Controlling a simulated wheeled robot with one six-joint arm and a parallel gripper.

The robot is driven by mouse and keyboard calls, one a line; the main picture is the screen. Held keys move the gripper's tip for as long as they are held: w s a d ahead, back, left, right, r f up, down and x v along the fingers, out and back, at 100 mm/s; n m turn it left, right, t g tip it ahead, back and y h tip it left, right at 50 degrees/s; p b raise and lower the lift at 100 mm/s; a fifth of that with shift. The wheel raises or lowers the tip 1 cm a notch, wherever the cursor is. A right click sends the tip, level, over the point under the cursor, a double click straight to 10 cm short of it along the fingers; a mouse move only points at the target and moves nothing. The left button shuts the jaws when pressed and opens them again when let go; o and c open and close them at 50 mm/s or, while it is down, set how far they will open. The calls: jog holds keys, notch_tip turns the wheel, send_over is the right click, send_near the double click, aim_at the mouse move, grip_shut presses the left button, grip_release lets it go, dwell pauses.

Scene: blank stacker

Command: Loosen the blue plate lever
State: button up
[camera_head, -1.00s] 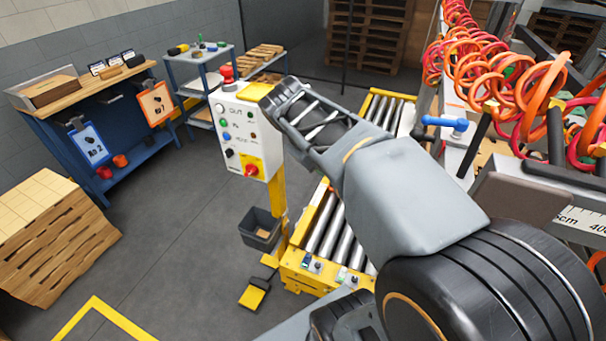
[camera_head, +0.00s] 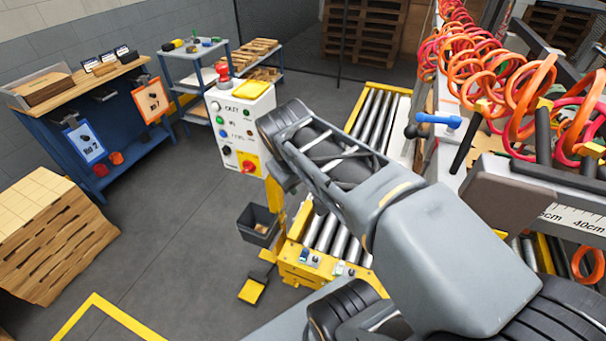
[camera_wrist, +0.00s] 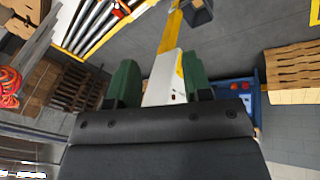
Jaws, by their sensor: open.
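The blue plate lever (camera_head: 438,119) shows in the head view on the grey machine frame at the right, just left of the orange coiled hoses. It has a blue bar and a dark knob near its left end. My arm reaches up and left, well to the left of the lever, and its end is in front of the white control box. My gripper (camera_wrist: 159,75) shows in the wrist view as two green fingers, apart and with nothing held. The white control box is seen beyond them. The lever cannot be made out in the wrist view.
The white control box (camera_head: 236,122) stands on a yellow post left of my arm. A roller conveyor (camera_head: 375,120) runs between it and the machine. A blue workbench (camera_head: 60,130) and a pallet stack (camera_head: 55,240) stand at the left.

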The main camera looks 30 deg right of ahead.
jog(key=n+g+h+b, duration=0.3)
jog(key=n+g+h, duration=0.8)
jog(key=g, duration=0.3)
send_near(450, 121)
jog(key=x, duration=0.1)
jog(key=p+x, duration=0.1)
jog(key=x, duration=0.3)
jog(key=shift+w+d+f+p, duration=0.15)
jog(key=shift+d+f+p, duration=0.05)
jog(key=shift+d+p, duration=0.25)
jog(key=shift+c, duration=0.3)
grip_shut()
